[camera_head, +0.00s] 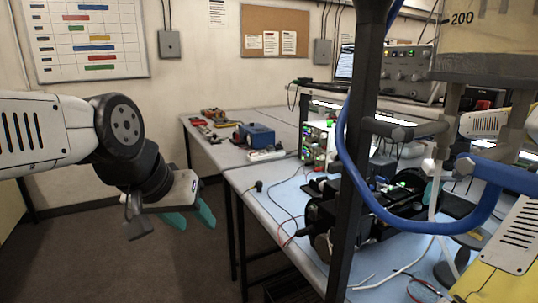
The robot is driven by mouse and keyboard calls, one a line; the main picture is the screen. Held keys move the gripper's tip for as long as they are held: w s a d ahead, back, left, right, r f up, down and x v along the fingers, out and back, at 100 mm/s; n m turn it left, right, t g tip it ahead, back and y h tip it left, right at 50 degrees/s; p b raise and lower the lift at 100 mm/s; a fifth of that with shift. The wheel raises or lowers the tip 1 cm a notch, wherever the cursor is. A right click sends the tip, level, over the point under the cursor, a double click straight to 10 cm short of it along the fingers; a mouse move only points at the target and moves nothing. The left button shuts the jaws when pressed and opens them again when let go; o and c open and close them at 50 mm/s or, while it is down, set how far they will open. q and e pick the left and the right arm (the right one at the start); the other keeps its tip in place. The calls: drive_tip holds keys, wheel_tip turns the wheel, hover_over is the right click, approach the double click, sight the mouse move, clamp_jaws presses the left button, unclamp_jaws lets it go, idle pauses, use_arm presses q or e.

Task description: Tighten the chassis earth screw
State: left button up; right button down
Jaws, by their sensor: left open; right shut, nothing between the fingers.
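I cannot make out the chassis earth screw. A dark chassis-like assembly (365,215) with small green lights stands on the light blue bench mat (280,192), partly behind a dark post and a blue hose. My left gripper (192,217) hangs over the floor left of the bench, its teal fingers apart and empty, well away from the assembly. My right arm comes in from the right. A teal fingertip of my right gripper (432,190) shows beside the right end of the assembly, shut and mostly hidden. I cannot tell whether it touches anything.
The dark post (348,200) and blue hose (352,165) cross the foreground. A pale cylinder (485,35) marked 200 fills the upper right. Cables lie on the mat. A blue box (257,136) and small tools sit on the rear bench. The floor at left is clear.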

drive_tip(key=shift+s+x, duration=0.15)
drive_tip(key=shift+x, duration=0.55)
drive_tip(key=shift+s+x, duration=0.2)
drive_tip(key=shift+x, duration=0.45)
drive_tip(key=shift+w+f, duration=0.1)
drive_tip(key=shift+a, duration=0.75)
drive_tip(key=shift+s, duration=0.4)
drive_tip(key=w+v, duration=0.1)
drive_tip(key=v, duration=0.5)
drive_tip(key=shift+w+d, duration=0.25)
drive_tip(key=shift+d, duration=0.05)
